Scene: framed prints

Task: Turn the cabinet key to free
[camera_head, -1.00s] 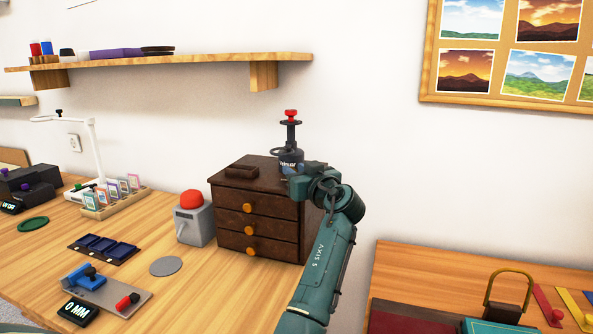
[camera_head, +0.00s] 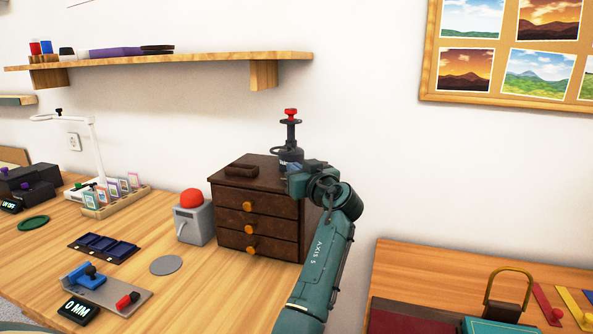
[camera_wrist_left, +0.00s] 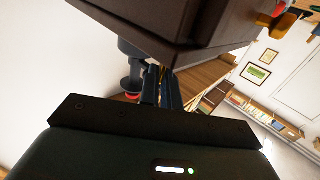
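The dark brown cabinet (camera_head: 265,207) with orange round drawer knobs stands on the wooden table; its dark body also fills the top of the left wrist view (camera_wrist_left: 190,25). My left gripper (camera_head: 289,170) is at the cabinet's back right top, in front of the black stand with a red knob (camera_head: 291,116). In the left wrist view its two dark fingers (camera_wrist_left: 161,88) are close together beside the cabinet edge. A small yellowish bit shows near the fingertips; I cannot tell if it is the key. No key is clearly visible. My right gripper is not in view.
A dark brown block (camera_head: 243,170) lies on the cabinet top. A grey box with a red button (camera_head: 192,215) stands left of the cabinet. A wooden shelf (camera_head: 190,62) hangs above. A second table with a padlock-like object (camera_head: 507,295) is at right.

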